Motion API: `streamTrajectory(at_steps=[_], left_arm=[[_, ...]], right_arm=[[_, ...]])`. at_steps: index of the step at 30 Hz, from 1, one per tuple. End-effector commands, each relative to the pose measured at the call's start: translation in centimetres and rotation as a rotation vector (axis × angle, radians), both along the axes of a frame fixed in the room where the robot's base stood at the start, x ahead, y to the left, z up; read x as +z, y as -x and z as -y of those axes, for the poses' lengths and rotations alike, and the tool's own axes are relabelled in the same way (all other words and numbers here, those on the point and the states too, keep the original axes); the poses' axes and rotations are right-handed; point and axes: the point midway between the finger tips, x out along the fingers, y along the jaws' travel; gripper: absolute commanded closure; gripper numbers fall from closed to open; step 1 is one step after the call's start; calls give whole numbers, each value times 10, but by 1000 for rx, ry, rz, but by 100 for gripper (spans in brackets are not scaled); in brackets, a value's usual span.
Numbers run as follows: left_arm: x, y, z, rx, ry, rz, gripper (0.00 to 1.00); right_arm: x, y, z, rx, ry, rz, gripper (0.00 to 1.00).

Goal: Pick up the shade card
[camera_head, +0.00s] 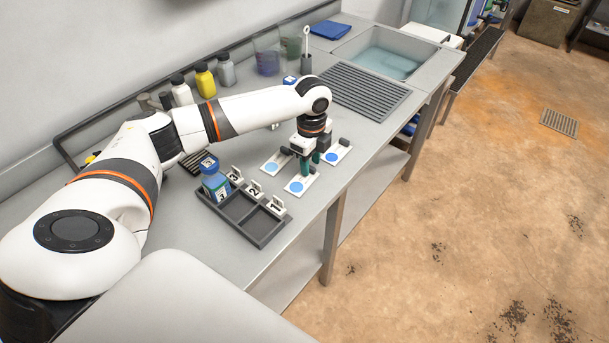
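Three white cards with blue discs lie on the grey counter: a left card (272,167), a front middle card (300,187) and a right card (336,155). Each differs in the shade of its disc only slightly, if at all, at this size. Dark blocks show at the rear ends of the left and right cards. My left gripper (309,166) points down over the rear end of the front middle card. Its fingers hide that end, and I cannot tell whether they are closed on it. My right gripper is not in view.
A dark tray (240,224) with tags 1, 2 and 3 holds a blue-labelled bottle (215,182) in its slot. Several bottles and beakers stand along the wall. A drain rack (362,92) and a sink (385,58) lie behind. The counter's right edge is near the cards.

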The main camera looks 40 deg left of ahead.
Motion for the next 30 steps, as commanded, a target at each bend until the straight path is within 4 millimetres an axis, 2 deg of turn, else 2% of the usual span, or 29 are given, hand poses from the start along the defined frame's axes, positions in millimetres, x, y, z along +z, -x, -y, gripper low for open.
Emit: streamTrajectory(at_steps=[3,10,17,26,30], left_arm=[[-9,0,0,0,0,-1,63],[-11,0,0,-1,0,1,63],[-11,0,0,0,0,1,100],[-10,0,0,0,0,1,100],[3,-1,0,0,1,5,100]], right_arm=[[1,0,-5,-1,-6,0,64],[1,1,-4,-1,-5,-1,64],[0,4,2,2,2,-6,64],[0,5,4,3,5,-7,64],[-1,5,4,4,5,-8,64]])
